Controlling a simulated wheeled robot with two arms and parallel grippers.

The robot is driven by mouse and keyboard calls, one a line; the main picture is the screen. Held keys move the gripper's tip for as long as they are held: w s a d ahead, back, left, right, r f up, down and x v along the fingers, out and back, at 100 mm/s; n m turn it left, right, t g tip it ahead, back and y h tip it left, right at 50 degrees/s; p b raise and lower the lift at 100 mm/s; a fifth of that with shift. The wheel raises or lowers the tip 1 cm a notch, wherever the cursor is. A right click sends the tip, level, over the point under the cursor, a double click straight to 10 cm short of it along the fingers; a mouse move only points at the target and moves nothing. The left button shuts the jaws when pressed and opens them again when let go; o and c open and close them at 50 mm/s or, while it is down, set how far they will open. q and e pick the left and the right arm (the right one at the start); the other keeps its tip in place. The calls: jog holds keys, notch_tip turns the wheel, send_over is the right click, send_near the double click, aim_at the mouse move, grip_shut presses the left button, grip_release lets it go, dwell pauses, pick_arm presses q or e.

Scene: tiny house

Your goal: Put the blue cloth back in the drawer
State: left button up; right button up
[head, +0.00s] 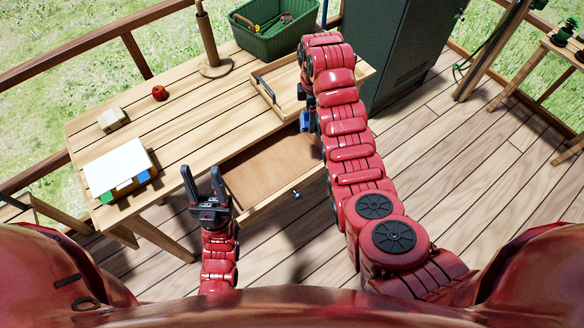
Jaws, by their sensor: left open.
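The drawer (262,168) is pulled out from the wooden table, with a knob on its front. The part of its floor that shows is bare. My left gripper (203,172) is open and empty, with its fingers pointing up, just left of the drawer. A small blue thing (306,122), perhaps the blue cloth, shows at the left edge of my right arm, above the drawer's far right part. The arm hides most of it. Dark parts of my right gripper (303,95) show near it, but its fingers are hidden, so I cannot tell whether it holds the blue thing.
The table (185,120) bears a wooden tray (285,84), a green crate (275,38), a wooden stand (215,68), a red apple (159,93), a small block (113,119) and books (118,166). A dark cabinet (400,50) stands behind my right arm.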

aim_at(304, 123)
jog(key=shift+s+a+f+n, duration=0.5)
jog(key=shift+s+f+n, duration=0.1)
jog(key=shift+f, duration=0.15)
jog(key=shift+a+f+n, duration=0.2)
jog(key=shift+f+n, duration=0.1)
jog(key=shift+f, duration=0.05)
jog(key=shift+s+a, duration=0.25)
jog(key=shift+s, duration=0.05)
jog(key=s+a+f+n, duration=0.1)
jog(key=f, duration=0.2)
jog(key=s+a+f+n+b, duration=0.1)
jog(key=s+a+f+n, duration=0.1)
jog(key=f, duration=0.2)
jog(key=s+a+f+n+b, duration=0.1)
jog(key=f+n, duration=0.1)
jog(key=f, duration=0.1)
jog(key=shift+s+a+f, duration=0.3)
jog(key=shift+s+f, duration=0.05)
jog(key=shift+f, duration=0.05)
jog(key=shift+s+f, duration=0.1)
jog(key=shift+f, duration=0.55)
jog(key=shift+f+p, duration=0.45)
jog(key=shift+f, duration=0.95)
jog(key=shift+f, duration=0.1)
